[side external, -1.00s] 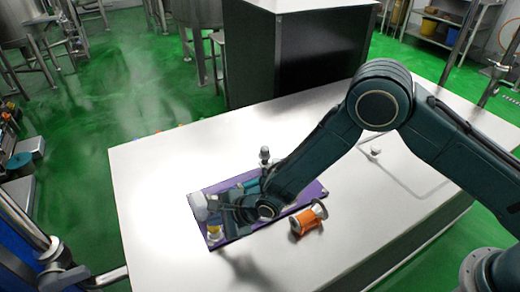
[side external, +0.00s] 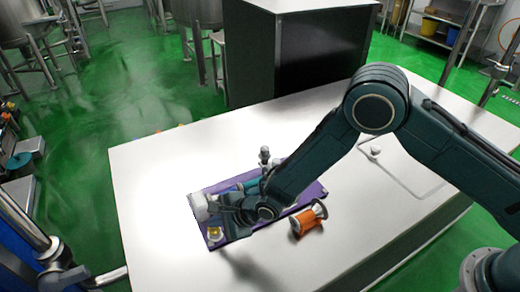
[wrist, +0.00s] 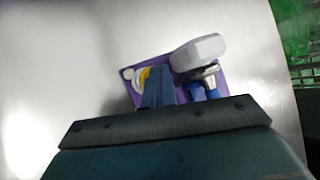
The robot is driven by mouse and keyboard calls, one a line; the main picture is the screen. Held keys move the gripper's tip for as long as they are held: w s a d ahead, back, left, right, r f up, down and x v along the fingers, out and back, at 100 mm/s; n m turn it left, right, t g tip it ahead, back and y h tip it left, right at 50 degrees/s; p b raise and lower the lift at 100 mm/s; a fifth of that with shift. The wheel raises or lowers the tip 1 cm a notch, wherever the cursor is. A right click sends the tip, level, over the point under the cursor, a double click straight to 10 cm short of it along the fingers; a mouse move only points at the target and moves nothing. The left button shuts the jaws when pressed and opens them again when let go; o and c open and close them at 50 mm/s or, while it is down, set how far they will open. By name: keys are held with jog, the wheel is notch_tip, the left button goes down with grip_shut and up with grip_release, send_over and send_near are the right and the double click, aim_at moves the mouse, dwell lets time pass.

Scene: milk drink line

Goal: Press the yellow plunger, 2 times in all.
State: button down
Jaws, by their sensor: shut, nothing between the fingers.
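The yellow plunger (side external: 214,232) is at the near left end of the purple board (side external: 304,191), on a pale mount. In the wrist view the yellow plunger (wrist: 145,76) shows as a yellow arc beside and partly behind my fingers. My gripper (wrist: 158,72) is shut and empty, with its tips close over the plunger. I cannot tell whether they touch it, nor how far down it is. The purple board (wrist: 223,90) shows around it.
A pale grey block-shaped head (wrist: 198,50) on a metal neck stands right beside my fingers. It also shows in the side view (side external: 199,207). An orange spool (side external: 305,221) lies near the board. A small upright post (side external: 264,156) stands behind. The left table area is bare.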

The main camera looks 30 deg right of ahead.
jog(key=shift+d, duration=0.1)
jog(key=shift+r, duration=1.45)
jog(key=shift+r, duration=0.1)
jog(key=shift+r, duration=2.4)
